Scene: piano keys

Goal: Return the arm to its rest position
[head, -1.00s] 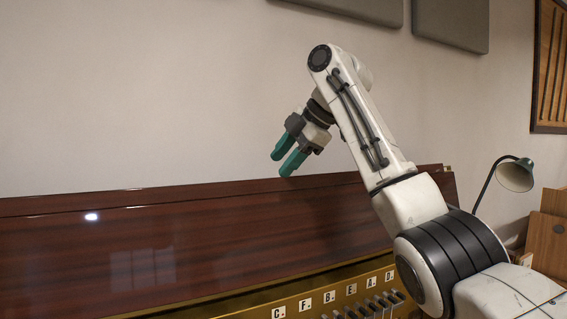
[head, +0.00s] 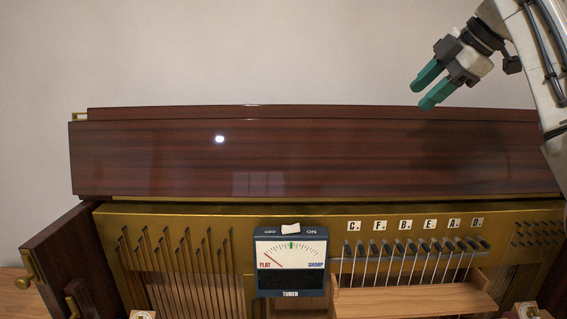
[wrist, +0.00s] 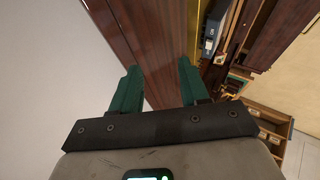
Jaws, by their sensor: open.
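My gripper (head: 429,91) is at the upper right of the head view, in front of the wall and above the right part of the piano's wooden lid. Its two green fingers are apart with nothing between them, and they point down and to the left. In the wrist view the green fingers (wrist: 158,88) also stand apart and empty, with the dark red wood beyond them. My arm comes in from the right edge of the head view, and much of it is outside the picture.
The piano (head: 300,158) fills the lower middle. A tuner (head: 291,262) with its needle toward FLAT sits on the front. Lettered tags (head: 401,224) and several tuning pins are right of it, above a wooden ledge (head: 415,298). The wall area above the piano is clear.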

